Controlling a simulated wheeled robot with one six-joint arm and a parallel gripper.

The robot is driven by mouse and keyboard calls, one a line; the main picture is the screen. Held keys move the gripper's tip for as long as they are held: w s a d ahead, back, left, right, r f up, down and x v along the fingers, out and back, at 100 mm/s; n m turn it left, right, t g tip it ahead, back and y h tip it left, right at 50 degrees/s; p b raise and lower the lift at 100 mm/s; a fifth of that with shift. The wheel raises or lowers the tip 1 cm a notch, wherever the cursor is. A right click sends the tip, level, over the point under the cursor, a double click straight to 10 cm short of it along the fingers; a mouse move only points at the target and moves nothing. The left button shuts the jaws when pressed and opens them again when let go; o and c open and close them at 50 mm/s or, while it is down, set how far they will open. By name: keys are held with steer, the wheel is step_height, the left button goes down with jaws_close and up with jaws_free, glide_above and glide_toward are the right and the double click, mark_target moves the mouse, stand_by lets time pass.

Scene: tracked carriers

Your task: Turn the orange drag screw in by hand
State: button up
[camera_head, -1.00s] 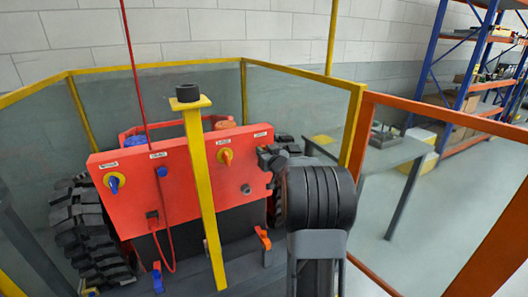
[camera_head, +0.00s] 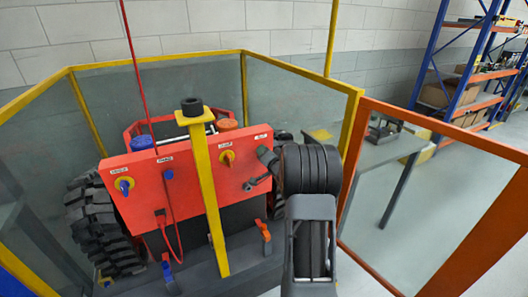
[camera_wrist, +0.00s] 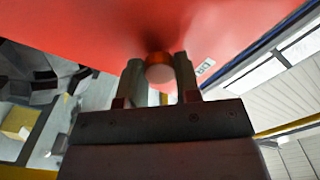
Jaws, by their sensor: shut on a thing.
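The orange drag screw (camera_wrist: 158,59) shows in the wrist view as a small round orange piece with a pale end face, against the red panel. The two fingers of my gripper (camera_wrist: 159,72) stand on either side of it and are shut on it. In the head view my gripper (camera_head: 252,184) is at the right part of the red panel (camera_head: 200,195), below a small white label. The screw itself is hidden there behind the fingers. How far it is turned in cannot be told.
A yellow post (camera_head: 208,190) stands in front of the panel, left of my gripper. Yellow-framed clear guards surround the machine. A grey table (camera_head: 372,150) stands to the right.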

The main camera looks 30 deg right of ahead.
steer(key=shift+m+p, duration=3.05)
steer(key=shift+m, duration=1.75)
steer(key=m+p, duration=0.4)
steer(key=m, duration=0.5)
steer(key=shift+m+p, duration=0.3)
steer(key=shift+m, duration=0.1)
